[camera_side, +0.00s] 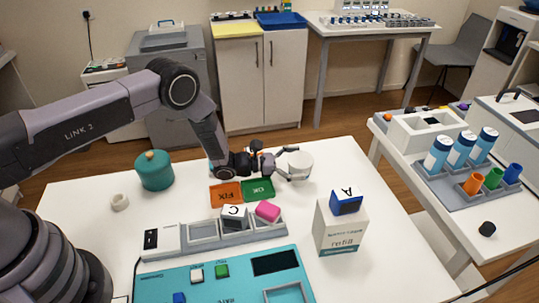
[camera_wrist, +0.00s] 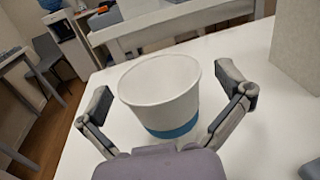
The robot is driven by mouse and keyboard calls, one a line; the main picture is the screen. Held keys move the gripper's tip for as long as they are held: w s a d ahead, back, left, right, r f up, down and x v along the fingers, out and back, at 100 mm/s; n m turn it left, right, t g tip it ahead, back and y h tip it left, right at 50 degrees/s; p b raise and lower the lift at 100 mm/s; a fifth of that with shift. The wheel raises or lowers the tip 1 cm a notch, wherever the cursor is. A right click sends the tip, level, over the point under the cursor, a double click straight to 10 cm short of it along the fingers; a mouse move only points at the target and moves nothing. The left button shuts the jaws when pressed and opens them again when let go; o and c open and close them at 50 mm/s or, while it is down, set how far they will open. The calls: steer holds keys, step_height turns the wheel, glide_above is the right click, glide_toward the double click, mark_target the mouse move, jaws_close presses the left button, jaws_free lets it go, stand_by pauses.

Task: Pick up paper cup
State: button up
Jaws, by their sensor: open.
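A white paper cup (camera_wrist: 160,95) with a blue band near its base stands upright on the white table. In the wrist view it sits between the two open fingers of my gripper (camera_wrist: 170,98), with a gap on each side. In the side view the cup (camera_side: 299,164) is at the far part of the table, just right of my gripper (camera_side: 283,166). The fingers are spread around the cup, and I see no clear contact. Part of the cup's left side is hidden by my gripper in the side view.
Orange and green trays (camera_side: 258,189) lie close in front of my gripper. A white box (camera_side: 340,228) with a blue block (camera_side: 346,202) on top stands to the right. A teal pot (camera_side: 154,172) is at the left. The table right of the cup is clear.

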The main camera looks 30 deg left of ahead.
steer(key=c, duration=0.8)
